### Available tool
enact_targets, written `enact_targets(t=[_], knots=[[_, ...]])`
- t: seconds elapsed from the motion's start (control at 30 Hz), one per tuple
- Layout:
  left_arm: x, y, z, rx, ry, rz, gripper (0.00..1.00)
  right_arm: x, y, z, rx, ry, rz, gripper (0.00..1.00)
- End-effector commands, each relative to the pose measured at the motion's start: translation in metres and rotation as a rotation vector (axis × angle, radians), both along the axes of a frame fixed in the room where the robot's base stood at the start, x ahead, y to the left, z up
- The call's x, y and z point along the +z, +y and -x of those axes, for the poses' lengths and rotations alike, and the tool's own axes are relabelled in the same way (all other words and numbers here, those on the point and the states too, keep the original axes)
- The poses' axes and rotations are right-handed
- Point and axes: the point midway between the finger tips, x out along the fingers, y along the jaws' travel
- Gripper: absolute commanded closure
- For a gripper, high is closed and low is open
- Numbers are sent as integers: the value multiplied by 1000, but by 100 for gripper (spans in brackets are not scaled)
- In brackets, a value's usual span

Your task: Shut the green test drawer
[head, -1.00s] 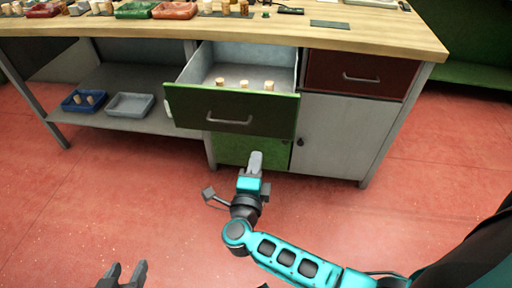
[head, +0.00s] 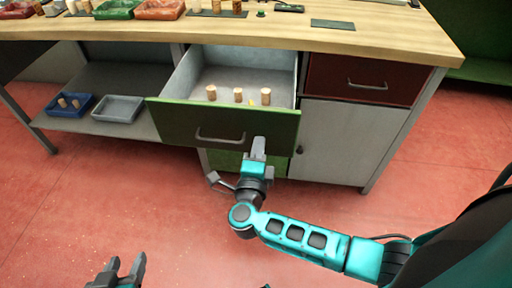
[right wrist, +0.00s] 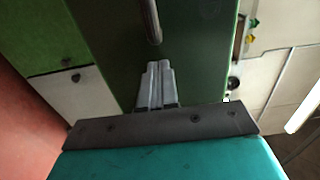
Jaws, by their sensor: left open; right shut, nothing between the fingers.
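The green drawer (head: 185,123) is pulled out of the workbench, with three cork stoppers (head: 238,95) standing inside. A small yellow thing lies by the corks, too small to tell. The drawer's bar handle (head: 220,137) is on its front. My right gripper (head: 258,146) is shut and empty, its tips at the drawer front to the right of the handle. In the right wrist view, the shut fingers (right wrist: 157,75) point at the green front (right wrist: 195,60), beside the handle (right wrist: 150,20); I cannot tell whether they touch. My left gripper (head: 122,268) is open, low over the floor, away from the drawer.
A red drawer (head: 362,78) and a grey cabinet door (head: 340,142) are right of the green drawer. A blue tray (head: 52,108) and a grey tray (head: 118,118) sit on the lower shelf. Trays and corks stand on the benchtop (head: 285,32). The red floor in front is clear.

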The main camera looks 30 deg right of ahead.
Motion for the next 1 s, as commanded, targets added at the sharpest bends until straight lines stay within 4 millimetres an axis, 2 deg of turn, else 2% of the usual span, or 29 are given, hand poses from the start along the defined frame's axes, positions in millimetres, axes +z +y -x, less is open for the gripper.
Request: enact_targets(t=[0.67, 0.87, 1.0], knots=[[-2, 1, 0, -2, 1, -3, 51, 0, -4, -3, -2, -1, 1, 100], [-6, 1, 0, -2, 1, -3, 51, -1, -17, -21, -4, -2, 1, 100], [-12, 1, 0, -1, 1, -2, 51, -1, -33, -46, -5, -3, -1, 100]])
